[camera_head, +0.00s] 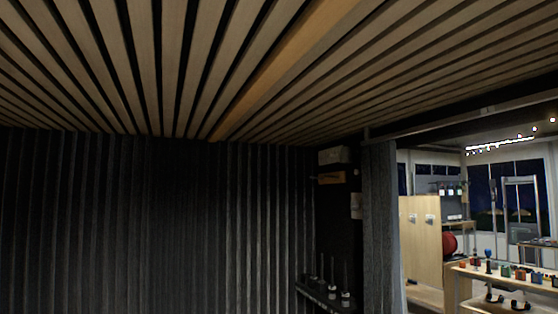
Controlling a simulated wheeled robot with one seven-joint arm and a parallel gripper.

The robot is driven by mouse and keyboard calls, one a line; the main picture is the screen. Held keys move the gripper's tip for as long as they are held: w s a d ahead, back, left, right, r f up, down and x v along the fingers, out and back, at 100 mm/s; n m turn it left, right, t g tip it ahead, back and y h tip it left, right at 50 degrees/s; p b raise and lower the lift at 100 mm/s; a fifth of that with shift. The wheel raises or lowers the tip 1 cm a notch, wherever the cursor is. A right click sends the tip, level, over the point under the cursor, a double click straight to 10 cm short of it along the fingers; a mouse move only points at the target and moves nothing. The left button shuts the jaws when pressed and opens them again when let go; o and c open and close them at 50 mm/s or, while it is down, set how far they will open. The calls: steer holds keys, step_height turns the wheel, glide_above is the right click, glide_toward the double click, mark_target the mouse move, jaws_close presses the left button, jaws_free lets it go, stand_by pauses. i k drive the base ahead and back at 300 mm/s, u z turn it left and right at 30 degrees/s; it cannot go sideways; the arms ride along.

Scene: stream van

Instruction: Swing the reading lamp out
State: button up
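I cannot make out a reading lamp in the head view. My gripper is not in view, so its state and its place relative to the lamp do not show. The view is tilted up at a slatted wooden ceiling (200,60) above a dark ribbed wall or curtain (150,220).
A small dark shelf (328,300) holds several upright, thin-topped items in the corner. A pale box (335,155) is high on the wall. A grey curtain (382,230) edges an opening at right. Beyond it stand a wooden panel (420,240) and a bench (455,288) with small coloured items.

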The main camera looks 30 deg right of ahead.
mark_target(346, 155)
steer(key=i, duration=1.45)
steer(key=z, duration=0.3)
